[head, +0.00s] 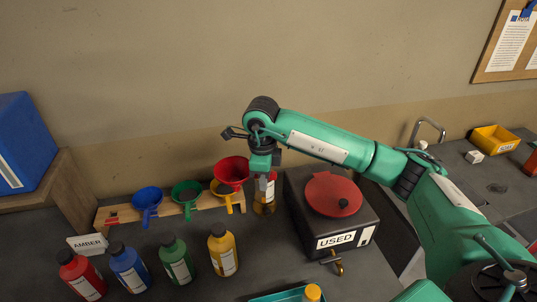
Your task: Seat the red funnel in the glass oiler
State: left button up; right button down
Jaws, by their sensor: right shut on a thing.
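The red funnel (233,171) is held up in front of the wall, its wide cup facing up, above and partly in front of the yellow funnel. My right gripper (262,172) is shut at its right side, apparently on its handle. A small amber glass vessel with a red and white label, seemingly the glass oiler (264,208), stands just below the gripper, right of the rack. Its top is partly hidden by the gripper. The funnel's cup is left of the oiler; its spout is not clear. My left gripper is out of view.
A wooden rack (170,211) holds blue (147,199), green (186,192) and yellow (222,188) funnels. Several coloured bottles (177,260) and an AMBER card (87,244) stand in front. A black USED box (335,225) with a red lid is close right of the oiler.

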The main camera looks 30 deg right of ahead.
jog(key=w+d+r+m, duration=0.4)
jog(key=w+m, duration=0.1)
jog(key=m, duration=0.9)
jog(key=shift+s+f+b, duration=0.1)
jog(key=shift+f+b, duration=1.6)
jog(key=shift+f, duration=0.95)
jog(key=shift+s+f+b, duration=0.1)
jog(key=shift+f+b, duration=0.15)
jog(key=shift+b, duration=0.1)
jog(key=shift+f+b, duration=1.4)
jog(key=shift+f, duration=0.3)
dwell(0.5)
jog(key=c, duration=1.3)
grip_release()
